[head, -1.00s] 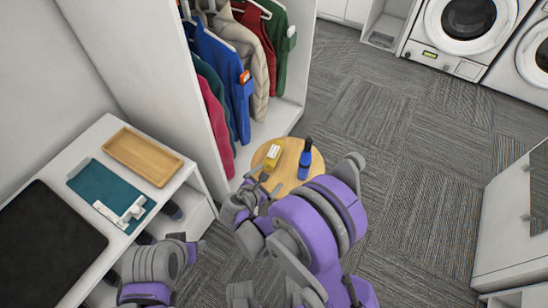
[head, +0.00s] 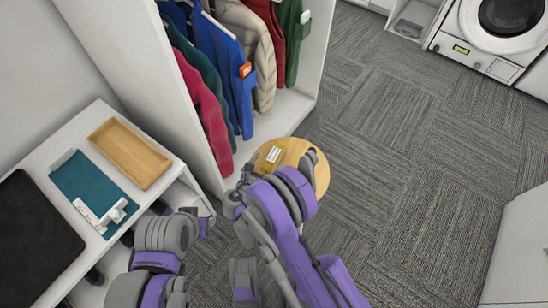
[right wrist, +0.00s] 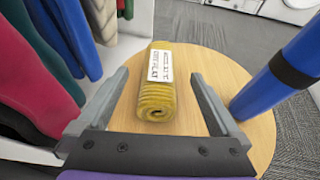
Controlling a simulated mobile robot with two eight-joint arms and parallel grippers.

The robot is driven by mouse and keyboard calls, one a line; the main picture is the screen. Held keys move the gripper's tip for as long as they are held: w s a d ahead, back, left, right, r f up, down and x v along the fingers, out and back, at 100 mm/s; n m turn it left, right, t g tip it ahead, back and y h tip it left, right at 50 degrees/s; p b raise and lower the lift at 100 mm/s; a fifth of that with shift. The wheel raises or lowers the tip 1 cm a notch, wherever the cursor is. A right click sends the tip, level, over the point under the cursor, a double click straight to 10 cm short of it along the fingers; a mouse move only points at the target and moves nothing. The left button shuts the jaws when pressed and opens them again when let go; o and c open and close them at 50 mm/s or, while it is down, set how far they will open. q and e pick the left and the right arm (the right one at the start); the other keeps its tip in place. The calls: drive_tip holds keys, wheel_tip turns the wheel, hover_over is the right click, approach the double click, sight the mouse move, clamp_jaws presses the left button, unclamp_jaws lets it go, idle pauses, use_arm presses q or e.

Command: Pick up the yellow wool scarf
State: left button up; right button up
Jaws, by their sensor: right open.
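The yellow wool scarf (right wrist: 157,98) is a rolled, ribbed bundle with a white printed label, lying on a round wooden stool top (right wrist: 257,135). In the head view the scarf (head: 268,163) shows beside my right arm. My right gripper (right wrist: 160,90) is open, with one finger on each side of the scarf in the right wrist view. The scarf is not gripped.
Hanging jackets (head: 215,85) crowd the open wardrobe at left. A white bench (head: 165,185) holds a wooden tray (head: 130,153) and a teal mat (head: 85,185). Carpet at right is free.

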sight(273, 156)
drive_tip(key=x, duration=0.6)
drive_tip(key=shift+b, duration=0.35)
drive_tip(key=shift+s, duration=0.1)
drive_tip(key=c, duration=1.4)
drive_tip(key=shift+o, duration=0.2)
